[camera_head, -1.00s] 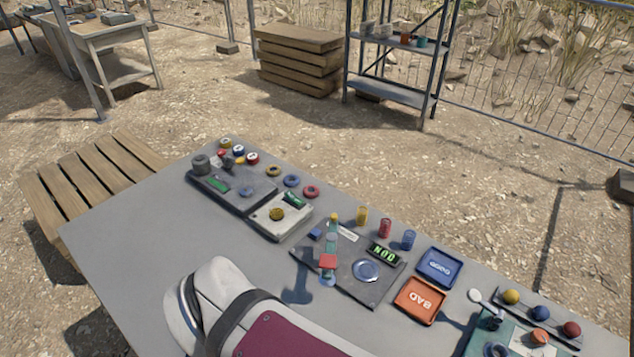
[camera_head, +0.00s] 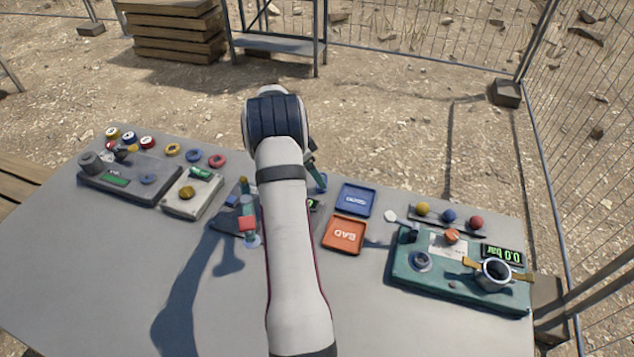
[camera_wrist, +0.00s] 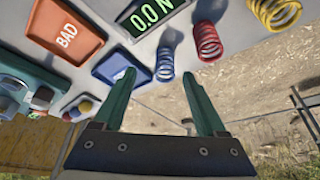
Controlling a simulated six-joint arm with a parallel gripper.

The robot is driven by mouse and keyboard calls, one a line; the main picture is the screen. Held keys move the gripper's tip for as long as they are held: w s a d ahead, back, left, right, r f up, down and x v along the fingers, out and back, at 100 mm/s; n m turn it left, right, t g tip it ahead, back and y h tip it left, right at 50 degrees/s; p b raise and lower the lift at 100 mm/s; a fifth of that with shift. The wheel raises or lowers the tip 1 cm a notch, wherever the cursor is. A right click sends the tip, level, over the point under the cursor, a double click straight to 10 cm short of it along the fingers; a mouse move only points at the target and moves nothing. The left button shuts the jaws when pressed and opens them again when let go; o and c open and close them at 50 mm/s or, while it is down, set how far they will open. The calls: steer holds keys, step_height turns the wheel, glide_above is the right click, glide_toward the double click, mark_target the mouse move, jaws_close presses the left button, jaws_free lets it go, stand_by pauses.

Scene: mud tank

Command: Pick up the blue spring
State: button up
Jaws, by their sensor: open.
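The blue spring (camera_wrist: 165,64) stands on the grey table edge in the wrist view, between and just beyond the fingertips of my gripper (camera_wrist: 158,76). The green jaws are open and empty; I cannot tell how much height separates them from the spring. My arm hides most of the gripper there.
A red spring (camera_wrist: 207,41) and a yellow spring (camera_wrist: 275,12) stand beside the blue one. A blue tray (camera_head: 355,198) and an orange BAD tray (camera_head: 345,235) lie to its right. A teal test unit (camera_head: 455,285) stands farther right.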

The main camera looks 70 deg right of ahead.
steer(key=x, duration=0.6)
steer(key=shift+w+d+f, duration=0.1)
steer(key=shift+d+f, duration=0.05)
steer(key=shift+d, duration=0.3)
jaws_close()
